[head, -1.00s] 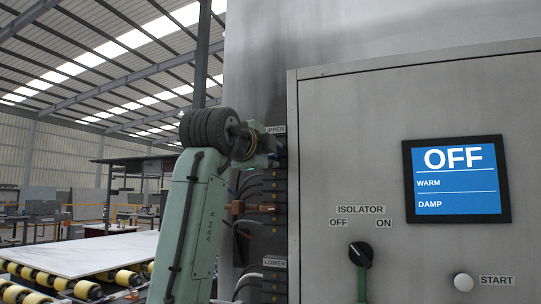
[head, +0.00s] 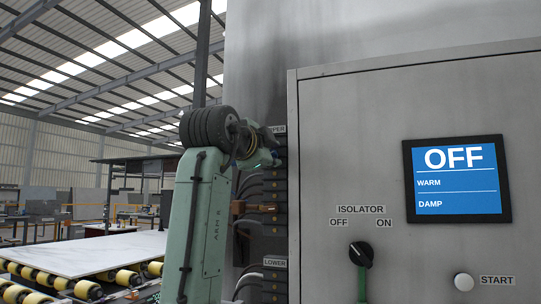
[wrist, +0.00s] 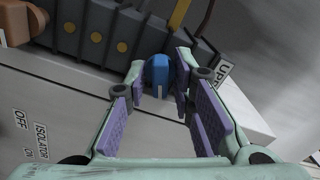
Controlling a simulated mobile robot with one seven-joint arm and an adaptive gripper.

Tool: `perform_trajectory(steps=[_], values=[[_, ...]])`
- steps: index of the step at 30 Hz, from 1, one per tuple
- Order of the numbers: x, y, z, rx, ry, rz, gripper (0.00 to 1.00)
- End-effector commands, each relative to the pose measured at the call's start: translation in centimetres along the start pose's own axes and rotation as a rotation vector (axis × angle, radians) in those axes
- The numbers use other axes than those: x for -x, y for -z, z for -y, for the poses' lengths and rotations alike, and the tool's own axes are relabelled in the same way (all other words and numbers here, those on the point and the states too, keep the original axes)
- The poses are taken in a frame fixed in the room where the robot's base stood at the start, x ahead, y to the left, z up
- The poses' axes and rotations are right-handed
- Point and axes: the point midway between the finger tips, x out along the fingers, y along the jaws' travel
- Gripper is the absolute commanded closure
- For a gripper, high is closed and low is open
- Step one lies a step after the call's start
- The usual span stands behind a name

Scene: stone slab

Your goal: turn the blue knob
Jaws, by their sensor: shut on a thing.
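The blue knob (wrist: 159,70) shows in the wrist view near the UPPER label, at the end of a row of dark grey blocks. It has a pale mark on its lower face. My gripper (wrist: 160,86) has its fingers on either side of the knob and is shut on it. In the head view, my gripper (head: 273,155) reaches the upper part of the dark block column. The knob is hidden there behind my wrist.
The grey cabinet has a screen (head: 456,178) reading OFF, WARM, DAMP. A copper-coloured fitting (head: 252,208) juts from the column below my wrist.

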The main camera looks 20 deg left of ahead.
Motion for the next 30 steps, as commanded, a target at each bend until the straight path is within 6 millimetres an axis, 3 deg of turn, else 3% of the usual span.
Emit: perform_trajectory(steps=[30], values=[[-0.04,-0.10,0.27,0.969,-0.004,-0.001,1.00]])
